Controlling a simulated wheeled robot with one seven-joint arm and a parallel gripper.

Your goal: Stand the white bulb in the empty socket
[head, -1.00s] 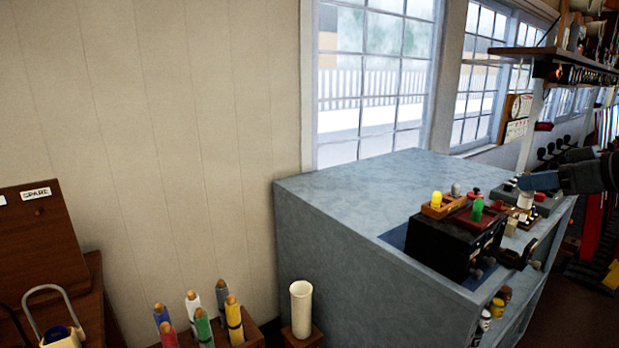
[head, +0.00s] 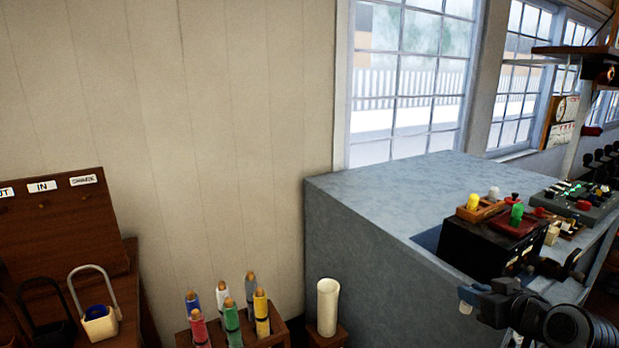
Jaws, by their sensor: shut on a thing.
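My gripper (head: 467,296) is at the lower right, in front of the blue-grey bench. It is shut on a small pale thing (head: 465,308), mostly hidden by the fingers; I cannot tell its shape. On the bench, a black box (head: 470,247) carries a red-brown panel with a green bulb (head: 517,214) standing in it. A wooden rack (head: 470,215) beside the panel holds a yellow bulb (head: 473,202). A whitish-grey bulb (head: 494,192) stands near it. The empty socket cannot be made out at this size.
The blue-grey bench (head: 390,190) has a clear top at its left and back. A grey console (head: 580,200) with lit buttons stands farther right. Coloured sticks in a wooden stand (head: 265,328) and a cream tube (head: 327,305) stand at the lower middle.

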